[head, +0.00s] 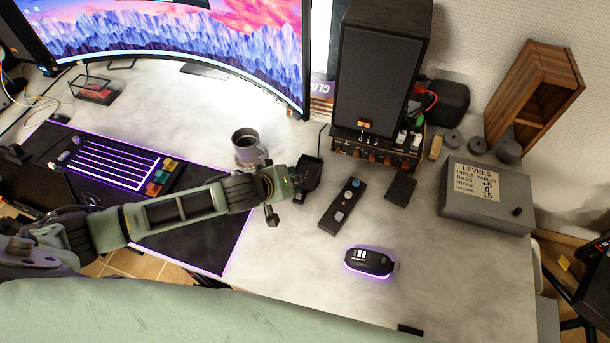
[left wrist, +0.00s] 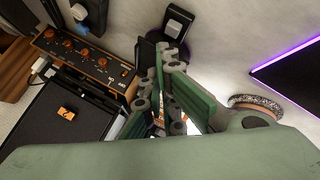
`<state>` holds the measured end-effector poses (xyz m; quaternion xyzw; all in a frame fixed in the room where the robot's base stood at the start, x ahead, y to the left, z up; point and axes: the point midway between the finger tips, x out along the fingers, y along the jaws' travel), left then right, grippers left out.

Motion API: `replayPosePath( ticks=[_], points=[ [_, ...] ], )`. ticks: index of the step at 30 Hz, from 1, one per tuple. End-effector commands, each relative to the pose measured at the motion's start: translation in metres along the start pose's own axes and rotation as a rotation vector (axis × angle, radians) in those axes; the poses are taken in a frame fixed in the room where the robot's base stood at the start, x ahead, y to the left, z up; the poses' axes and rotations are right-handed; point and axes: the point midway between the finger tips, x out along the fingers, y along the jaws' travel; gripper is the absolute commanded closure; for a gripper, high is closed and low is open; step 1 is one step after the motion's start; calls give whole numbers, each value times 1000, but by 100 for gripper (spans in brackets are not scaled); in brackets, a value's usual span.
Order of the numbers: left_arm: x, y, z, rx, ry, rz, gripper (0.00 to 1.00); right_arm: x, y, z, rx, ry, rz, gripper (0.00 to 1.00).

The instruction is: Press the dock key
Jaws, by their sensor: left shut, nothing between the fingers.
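A small black dock-like device (head: 311,168) stands on the grey desk, right of the mug and in front of the amplifier. What seems to be the same device shows in the left wrist view (left wrist: 178,22), beyond the fingertips, with a small pale mark on it. I cannot make out a separate key on it. My left gripper (head: 297,184) is beside the device in the head view and partly covers it. In the left wrist view its green fingers (left wrist: 168,50) are close together, with nothing held. Contact with the device cannot be told. My right gripper is not in view.
A mug (head: 247,148) stands close behind my left forearm. A black remote-like panel (head: 342,207), a black mouse (head: 369,262) and a dark pad (head: 401,190) lie to the right. The amplifier (head: 376,151) and speaker (head: 380,75) stand behind.

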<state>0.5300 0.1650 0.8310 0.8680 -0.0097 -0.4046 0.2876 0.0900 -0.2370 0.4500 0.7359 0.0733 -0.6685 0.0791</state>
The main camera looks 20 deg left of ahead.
Motion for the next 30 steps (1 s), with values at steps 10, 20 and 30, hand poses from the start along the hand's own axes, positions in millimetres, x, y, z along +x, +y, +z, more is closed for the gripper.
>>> replayPosePath(
  ticks=[10,20,30],
  points=[
    [0,0,0,0,0,0,100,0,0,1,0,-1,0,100],
    [6,-5,5,-1,0,-1,100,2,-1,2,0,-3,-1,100],
    [6,-5,5,0,0,0,100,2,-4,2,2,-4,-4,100]
  ],
)
